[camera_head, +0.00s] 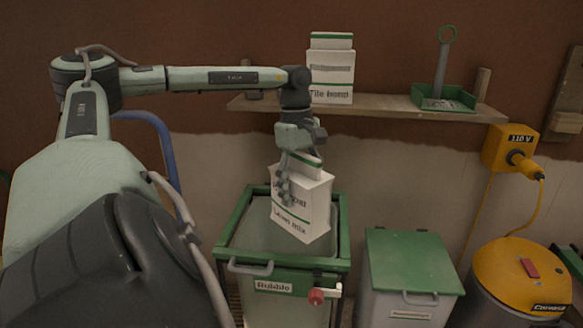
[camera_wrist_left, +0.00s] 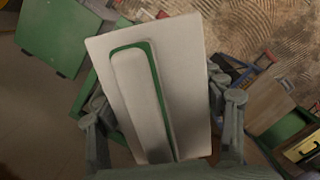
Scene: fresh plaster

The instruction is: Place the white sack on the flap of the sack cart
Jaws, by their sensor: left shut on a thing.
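The white sack (camera_head: 307,214) has a green band and dark lettering. My left gripper (camera_head: 284,192) is shut on it and holds it tilted, in front of or over the green-rimmed rubble bin; its gap to the bin is hard to judge. In the left wrist view the sack's pale top (camera_wrist_left: 185,75) with its folded, green-edged closure fills the middle, between the fingers (camera_wrist_left: 162,112). A curved blue tube (camera_head: 163,137) behind my arm at the left may be part of the sack cart. Its flap cannot be made out. My right gripper is not in view.
The rubble bin (camera_head: 228,228) has a green frame and a red knob. A grey bin with a green lid (camera_head: 410,260) and a yellow-topped vacuum (camera_head: 520,275) stand to its right. Above, a shelf (camera_head: 385,111) bears another white sack (camera_head: 331,70) and a green tray (camera_head: 443,98).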

